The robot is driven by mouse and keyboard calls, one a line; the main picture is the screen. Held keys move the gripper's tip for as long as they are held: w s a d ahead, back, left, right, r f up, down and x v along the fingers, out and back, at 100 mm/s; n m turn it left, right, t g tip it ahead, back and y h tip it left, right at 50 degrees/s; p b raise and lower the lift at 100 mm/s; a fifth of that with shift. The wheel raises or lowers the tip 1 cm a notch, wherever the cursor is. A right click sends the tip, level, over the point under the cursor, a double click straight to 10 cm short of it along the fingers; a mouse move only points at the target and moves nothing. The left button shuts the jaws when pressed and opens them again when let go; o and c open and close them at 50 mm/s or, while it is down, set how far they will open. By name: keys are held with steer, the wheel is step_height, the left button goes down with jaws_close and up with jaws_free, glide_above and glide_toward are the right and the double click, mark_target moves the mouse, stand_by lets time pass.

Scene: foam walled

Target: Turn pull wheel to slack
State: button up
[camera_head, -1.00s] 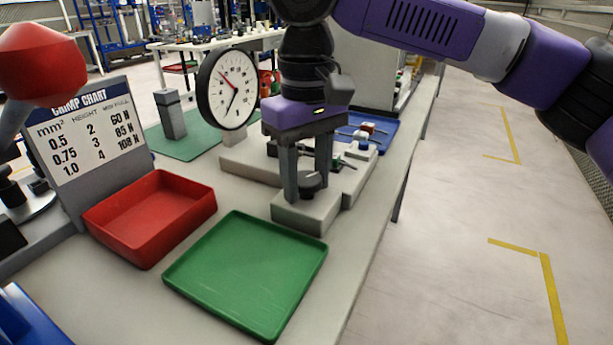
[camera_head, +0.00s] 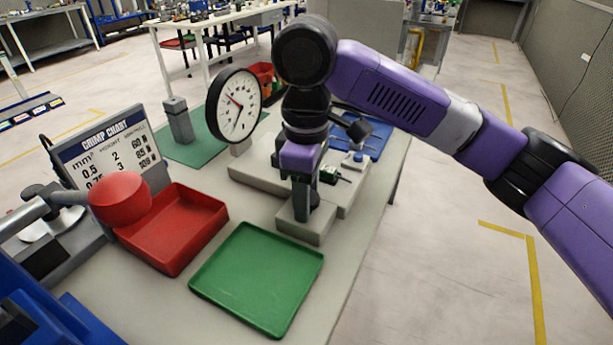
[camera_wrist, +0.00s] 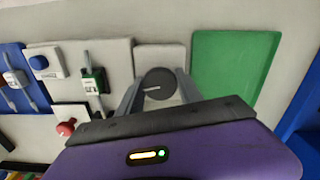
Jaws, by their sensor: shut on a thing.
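The pull wheel is a dark round knob (camera_wrist: 157,84) with a pale line on its face, seen in the wrist view. It sits on the grey end block (camera_head: 304,231) of the pull tester. My gripper (camera_wrist: 160,76) points down and is shut on the wheel, one finger on each side. In the head view my gripper (camera_head: 301,207) is seen nearly edge-on, and its fingers hide much of the wheel (camera_head: 315,196).
A green tray (camera_head: 257,279) lies in front of the tester, with a red tray (camera_head: 180,228) to its left. The crimp chart (camera_head: 108,152) and a red ball-shaped part (camera_head: 120,199) are at the left. A blue tray (camera_head: 371,143) lies behind the tester. Open floor is at the right.

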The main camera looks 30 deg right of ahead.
steer(key=n+p, duration=0.2)
steer(key=n, duration=0.1)
steer(key=n+p, duration=0.1)
steer(key=p, duration=0.1)
steer(key=shift+r+n, duration=0.25)
steer(key=shift+n, duration=0.15)
steer(key=n+p, duration=0.2)
steer(key=n, duration=0.1)
steer(key=shift+f+n, duration=0.1)
steer(key=shift+n, duration=0.2)
steer(key=n+p, duration=0.1)
steer(key=n, duration=0.2)
steer(key=shift+n+p, duration=0.3)
steer(key=shift+f+n+p, duration=0.1)
steer(key=shift+n+p, duration=0.2)
steer(key=shift+n, duration=1.5)
steer(key=o, duration=1.4)
steer(key=shift+c, duration=0.2)
